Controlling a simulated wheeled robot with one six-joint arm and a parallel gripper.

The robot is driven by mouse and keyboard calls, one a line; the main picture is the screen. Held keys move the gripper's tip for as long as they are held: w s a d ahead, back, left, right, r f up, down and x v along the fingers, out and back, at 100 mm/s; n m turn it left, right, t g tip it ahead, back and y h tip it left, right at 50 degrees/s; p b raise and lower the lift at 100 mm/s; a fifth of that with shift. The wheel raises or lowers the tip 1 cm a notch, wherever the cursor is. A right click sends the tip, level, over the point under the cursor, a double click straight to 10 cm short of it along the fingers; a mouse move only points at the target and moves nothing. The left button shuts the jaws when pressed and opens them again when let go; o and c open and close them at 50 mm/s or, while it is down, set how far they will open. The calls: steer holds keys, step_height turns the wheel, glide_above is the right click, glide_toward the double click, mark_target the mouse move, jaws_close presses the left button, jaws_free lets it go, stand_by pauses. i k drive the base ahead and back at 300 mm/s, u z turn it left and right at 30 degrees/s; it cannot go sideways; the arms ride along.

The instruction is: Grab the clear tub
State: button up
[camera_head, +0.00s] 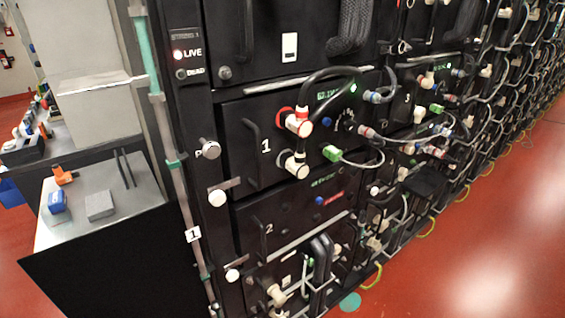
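I cannot make out a clear tub for certain in the head view. A small pale grey block-like item (100,206) sits on the light bench top (88,232) at the left; I cannot tell whether it is a tub. A blue item (57,202) lies to its left, and an orange tool (65,175) lies behind. Two thin dark bars (124,168) show at the back of the bench, to the right of the orange tool. My gripper is not in view.
A tall black battery rack (246,222) with cables and connectors fills the middle and right. The bench has a black front (100,270). Another surface with several small items (35,130) stands behind at the far left. Red floor (490,240) is open at the right.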

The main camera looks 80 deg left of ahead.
mark_target(56, 214)
steer(key=u, duration=0.35)
steer(key=k, duration=1)
steer(key=u, duration=2)
